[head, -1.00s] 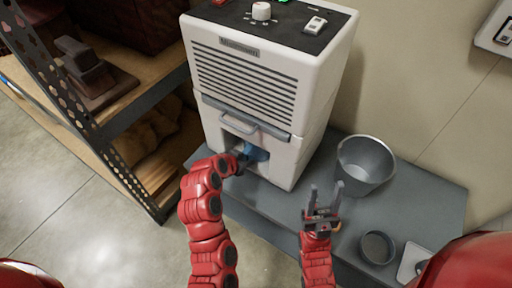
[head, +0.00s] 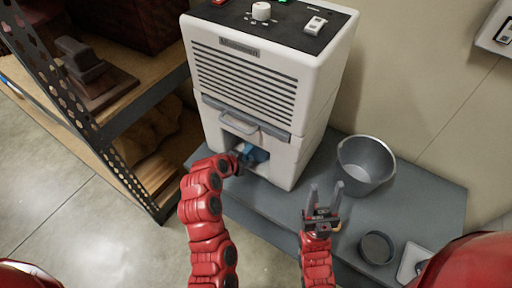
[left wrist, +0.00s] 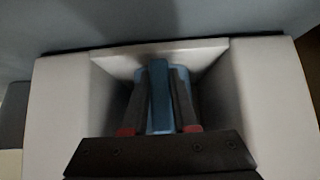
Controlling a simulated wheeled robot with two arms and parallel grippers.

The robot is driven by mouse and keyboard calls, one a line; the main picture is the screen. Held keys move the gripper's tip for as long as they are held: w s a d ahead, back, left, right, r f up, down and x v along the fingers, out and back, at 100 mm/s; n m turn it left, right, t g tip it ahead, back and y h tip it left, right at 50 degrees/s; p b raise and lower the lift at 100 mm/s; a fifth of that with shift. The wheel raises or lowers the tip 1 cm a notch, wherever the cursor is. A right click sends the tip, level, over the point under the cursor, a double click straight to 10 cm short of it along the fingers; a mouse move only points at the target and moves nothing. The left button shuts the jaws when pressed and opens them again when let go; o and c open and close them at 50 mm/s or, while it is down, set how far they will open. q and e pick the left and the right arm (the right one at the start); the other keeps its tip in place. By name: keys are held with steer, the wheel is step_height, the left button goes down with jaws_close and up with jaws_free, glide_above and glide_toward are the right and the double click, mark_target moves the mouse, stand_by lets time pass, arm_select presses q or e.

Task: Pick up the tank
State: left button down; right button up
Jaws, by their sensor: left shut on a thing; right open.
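The tank (head: 260,154) is a bluish part inside the lower front opening of a white dehumidifier (head: 245,85). Only a little of it shows in the head view. In the left wrist view the blue tank (left wrist: 159,95) stands in the white recess, with a narrow upright part between my fingers. My left gripper (left wrist: 160,100) is shut on that part. In the head view my left gripper (head: 240,161) reaches into the opening and its fingertips are mostly hidden. My right gripper (head: 324,200) is open and empty above the grey bench.
The dehumidifier stands on a grey bench (head: 420,215). A grey bucket (head: 366,165) and a small dark round bowl (head: 376,248) stand to its right. A metal shelf (head: 130,120) with wooden boards is at the left. A grey handle (head: 240,124) sits above the opening.

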mark_target(246, 154)
arm_select(q)
steer(key=shift+r, duration=0.2)
stand_by(0.4)
steer(key=shift+w+r+p, duration=0.1)
steer(key=shift+r+p, duration=0.4)
steer(key=shift+r, duration=1)
steer(key=shift+a+r, duration=0.1)
steer(key=shift+r, duration=0.1)
steer(key=s+a, duration=0.3)
steer(key=s, duration=0.2)
steer(key=s+a+p, duration=0.1)
steer(key=s+a, duration=0.1)
steer(key=s, duration=0.1)
steer(key=shift+a+f, duration=0.1)
steer(key=shift+a, duration=0.25)
steer(key=s+a+p, duration=0.4)
steer(key=s+p, duration=0.1)
steer(key=s, duration=0.1)
steer(key=shift+s+a, duration=0.3)
steer(key=shift+a, duration=0.05)
